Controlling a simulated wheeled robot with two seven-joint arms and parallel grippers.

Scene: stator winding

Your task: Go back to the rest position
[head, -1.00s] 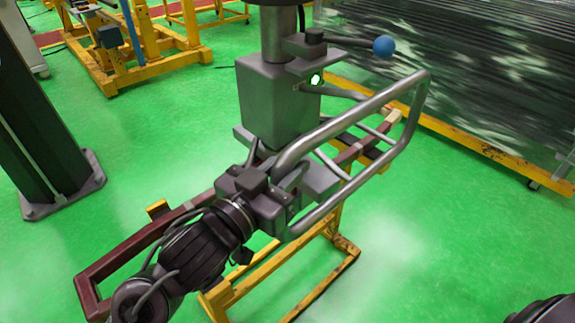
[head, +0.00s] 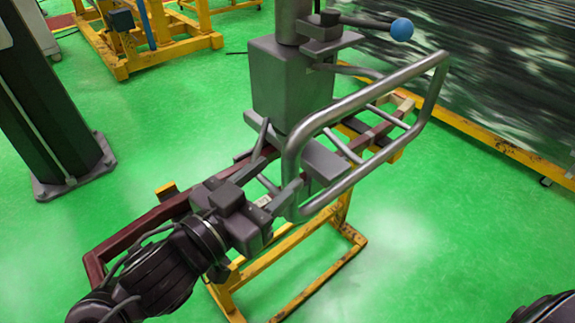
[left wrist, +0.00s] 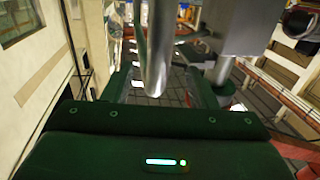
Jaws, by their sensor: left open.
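My left gripper (head: 279,165) comes in from the lower left in the head view. It is open, with its two fingers spread near the lower left end of the bent metal tube handle (head: 372,97). The handle belongs to a grey machine head (head: 290,80) on a vertical column. In the left wrist view, the gripper (left wrist: 163,88) shows as a dark green body with a lit strip, and a metal tube (left wrist: 158,50) stands in front of it. I cannot tell whether they touch. My right gripper is not in view.
A dark red frame (head: 130,235) lies on a yellow stand (head: 290,300) under the machine head. A lever with a blue ball (head: 401,29) juts out to the right. A black post (head: 50,120) stands at the left. Green floor (head: 470,240) is clear at the right.

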